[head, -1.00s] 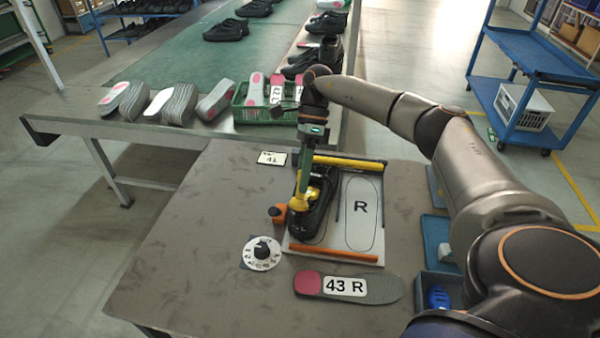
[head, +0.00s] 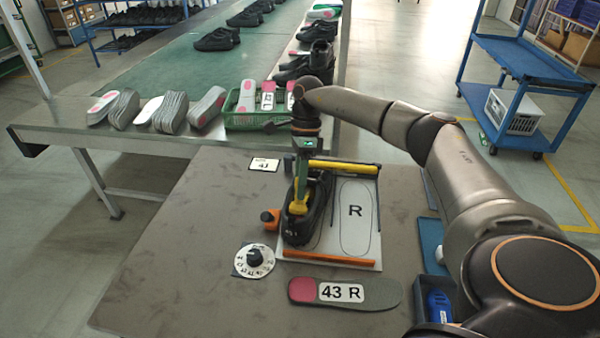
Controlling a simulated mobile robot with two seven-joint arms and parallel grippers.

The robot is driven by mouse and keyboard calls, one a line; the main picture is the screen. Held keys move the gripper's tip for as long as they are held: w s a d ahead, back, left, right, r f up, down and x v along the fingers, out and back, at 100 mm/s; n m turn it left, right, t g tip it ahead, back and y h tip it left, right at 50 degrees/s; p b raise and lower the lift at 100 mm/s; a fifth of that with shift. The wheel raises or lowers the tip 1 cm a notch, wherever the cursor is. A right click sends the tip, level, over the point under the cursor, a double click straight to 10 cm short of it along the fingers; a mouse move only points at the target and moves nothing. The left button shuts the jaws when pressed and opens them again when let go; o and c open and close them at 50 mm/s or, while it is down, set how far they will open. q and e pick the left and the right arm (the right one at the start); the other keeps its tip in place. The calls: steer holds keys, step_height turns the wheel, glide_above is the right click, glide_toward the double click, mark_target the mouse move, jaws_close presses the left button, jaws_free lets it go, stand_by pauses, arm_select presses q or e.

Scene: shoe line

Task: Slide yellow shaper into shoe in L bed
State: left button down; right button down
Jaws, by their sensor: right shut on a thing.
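A black shoe (head: 297,229) lies in the left bed of the white fixture board (head: 325,257), with the bed marked R to its right. The yellow shaper (head: 299,203) is at the shoe's opening, its lower part inside the shoe. My right gripper (head: 302,186) points down over the shoe and is shut on the shaper. How deep the shaper's front sits is hidden by the shoe. My left gripper is not in view.
A yellow bar (head: 343,167) lies along the board's back edge and an orange bar (head: 329,257) along its front. An orange knob (head: 270,218), a dial (head: 254,260) and a 43 R insole (head: 345,293) lie nearby. The table's left side is clear.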

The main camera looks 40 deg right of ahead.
steer(key=shift+s+a+f+h, duration=0.1)
steer(key=shift+f+h, duration=0.15)
steer(key=shift+h, duration=0.05)
steer(key=shift+f+t+h, duration=0.6)
steer(key=shift+f+h, duration=0.2)
steer(key=shift+f, duration=0.5)
steer(key=c, duration=0.6)
jaws_free()
steer(key=shift+o, duration=0.2)
steer(key=shift+r+p, duration=1.25)
steer(key=shift+r, duration=0.3)
